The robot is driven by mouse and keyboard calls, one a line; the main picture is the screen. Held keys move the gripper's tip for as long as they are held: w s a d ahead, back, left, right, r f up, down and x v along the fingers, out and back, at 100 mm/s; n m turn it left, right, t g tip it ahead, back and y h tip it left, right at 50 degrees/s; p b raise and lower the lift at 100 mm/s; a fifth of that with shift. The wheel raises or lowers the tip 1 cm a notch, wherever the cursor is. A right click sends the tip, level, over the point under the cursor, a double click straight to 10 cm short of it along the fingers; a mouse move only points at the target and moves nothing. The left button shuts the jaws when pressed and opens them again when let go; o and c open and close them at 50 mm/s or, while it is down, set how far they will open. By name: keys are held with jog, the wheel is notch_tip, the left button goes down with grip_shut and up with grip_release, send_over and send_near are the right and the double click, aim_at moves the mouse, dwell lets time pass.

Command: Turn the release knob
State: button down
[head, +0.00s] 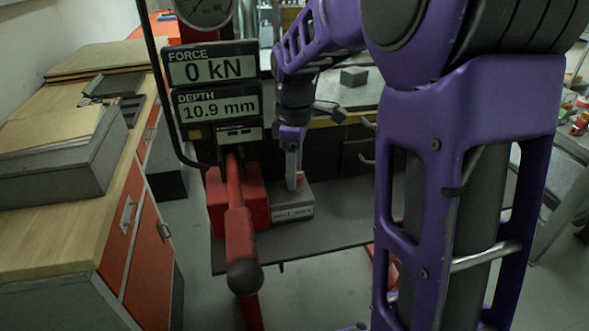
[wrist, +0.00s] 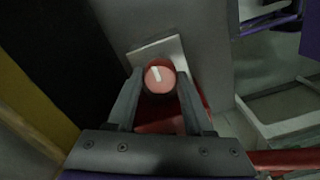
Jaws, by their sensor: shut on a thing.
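The release knob (wrist: 159,75) is round and pinkish red, with a white mark on its face. In the wrist view it sits between the two grey fingers of my gripper (wrist: 160,88), which is shut on its sides. In the head view my gripper (head: 294,182) points down at the grey block (head: 293,208) beside the red press body. Only a small bit of the knob (head: 300,178) shows there; the fingers hide the rest.
A red lever (head: 240,235) with a black ball end stands left of my gripper. Displays (head: 213,85) above read 0 kN and 10.9 mm. A wooden-topped cabinet (head: 60,235) stands at the left. My purple arm covers much of the right side.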

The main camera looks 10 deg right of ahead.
jog(key=shift+c, duration=1.4)
grip_release()
notch_tip(320, 180, up, 18)
jog(key=shift+f, duration=0.25)
